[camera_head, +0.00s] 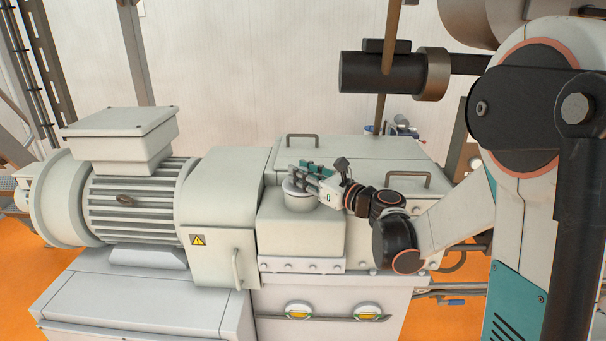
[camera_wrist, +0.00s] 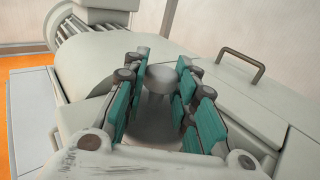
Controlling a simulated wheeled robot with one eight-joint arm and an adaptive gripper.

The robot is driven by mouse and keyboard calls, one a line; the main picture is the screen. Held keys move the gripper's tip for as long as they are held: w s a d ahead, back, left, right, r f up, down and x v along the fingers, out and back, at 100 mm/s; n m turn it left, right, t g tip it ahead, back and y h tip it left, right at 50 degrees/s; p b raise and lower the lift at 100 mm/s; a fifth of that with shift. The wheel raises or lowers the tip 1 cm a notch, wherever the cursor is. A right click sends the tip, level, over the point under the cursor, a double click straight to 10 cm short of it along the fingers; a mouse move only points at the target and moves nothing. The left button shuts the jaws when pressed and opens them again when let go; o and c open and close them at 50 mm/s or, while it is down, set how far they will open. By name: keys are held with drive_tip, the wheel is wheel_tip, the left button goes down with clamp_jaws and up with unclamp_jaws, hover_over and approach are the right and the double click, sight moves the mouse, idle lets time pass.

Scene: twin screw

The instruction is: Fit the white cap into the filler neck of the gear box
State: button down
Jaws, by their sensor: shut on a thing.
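The white cap (camera_head: 299,203) shows in the head view as a pale round piece at the top of the raised housing on the gear box (camera_head: 300,237). My gripper (camera_head: 306,176) is over it and shut on it, reaching in from the right. In the wrist view the cap's narrower upper part (camera_wrist: 161,79) stands between the teal finger pads of my gripper (camera_wrist: 160,88), with a wider round part below. The filler neck is hidden under the cap and fingers. I cannot tell whether the cap sits in it or just above it.
A large finned motor (camera_head: 125,195) stands to the left of the gear box. A handle (camera_head: 301,139) rises from the cover behind my gripper, and another handle (camera_head: 407,178) is to the right, close to my arm. A dark horizontal cylinder (camera_head: 375,71) hangs above.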

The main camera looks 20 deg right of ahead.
drive_tip(key=c, duration=1.2)
unclamp_jaws()
drive_tip(key=shift+s, duration=0.1)
